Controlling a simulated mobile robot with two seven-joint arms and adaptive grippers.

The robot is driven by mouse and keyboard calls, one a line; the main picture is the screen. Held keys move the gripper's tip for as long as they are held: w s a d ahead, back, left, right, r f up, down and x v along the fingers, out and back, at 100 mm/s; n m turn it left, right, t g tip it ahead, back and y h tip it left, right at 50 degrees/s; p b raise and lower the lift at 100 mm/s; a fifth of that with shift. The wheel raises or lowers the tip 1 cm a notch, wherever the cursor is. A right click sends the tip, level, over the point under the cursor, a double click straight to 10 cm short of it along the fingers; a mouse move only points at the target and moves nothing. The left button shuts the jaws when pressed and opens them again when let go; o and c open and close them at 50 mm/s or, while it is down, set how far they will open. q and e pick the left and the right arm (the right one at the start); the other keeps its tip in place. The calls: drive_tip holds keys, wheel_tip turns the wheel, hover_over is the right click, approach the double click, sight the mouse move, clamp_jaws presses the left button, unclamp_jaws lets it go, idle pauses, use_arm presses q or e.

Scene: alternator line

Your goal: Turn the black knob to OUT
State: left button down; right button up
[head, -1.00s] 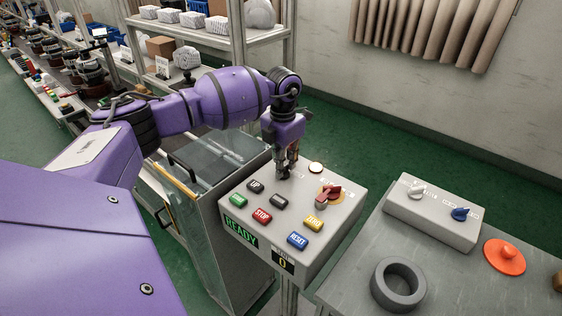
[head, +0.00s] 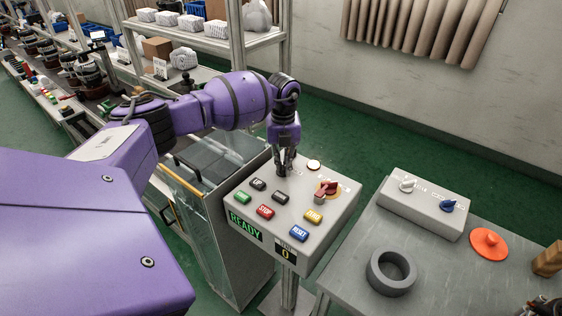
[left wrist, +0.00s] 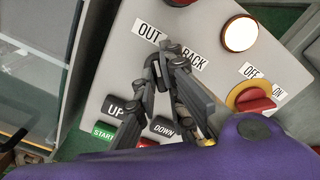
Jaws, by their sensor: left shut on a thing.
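The grey control panel (head: 285,235) stands in the middle of the head view. My left gripper (head: 284,171) points down onto its back left part, by the OUT and BACK labels. In the left wrist view its fingers (left wrist: 168,62) are closed together at the OUT label (left wrist: 147,33) and the BACK label (left wrist: 188,58). They are shut on the black knob, which the fingers almost wholly hide. I cannot read which label the knob points to.
Beside the knob are a round white button (head: 314,165), a red OFF/ON switch (head: 325,190) and several push buttons, including UP (head: 258,184). The display reads READY (head: 245,227). To the right, a bench holds a dark ring (head: 391,272) and an orange disc (head: 488,242).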

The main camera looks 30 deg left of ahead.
sight(283, 165)
use_arm(q)
drive_tip(key=shift+r+n, duration=0.15)
drive_tip(key=shift+n, duration=0.15)
use_arm(e)
drive_tip(key=shift+w+a+r, duration=0.15)
drive_tip(key=shift+w+r, duration=0.1)
drive_tip(key=shift+w, duration=0.05)
use_arm(q)
drive_tip(key=c, duration=1.8)
unclamp_jaws()
use_arm(e)
drive_tip(key=shift+a, duration=0.1)
use_arm(q)
wheel_tip(283, 165, up, 12)
drive_tip(key=shift+f, duration=0.1)
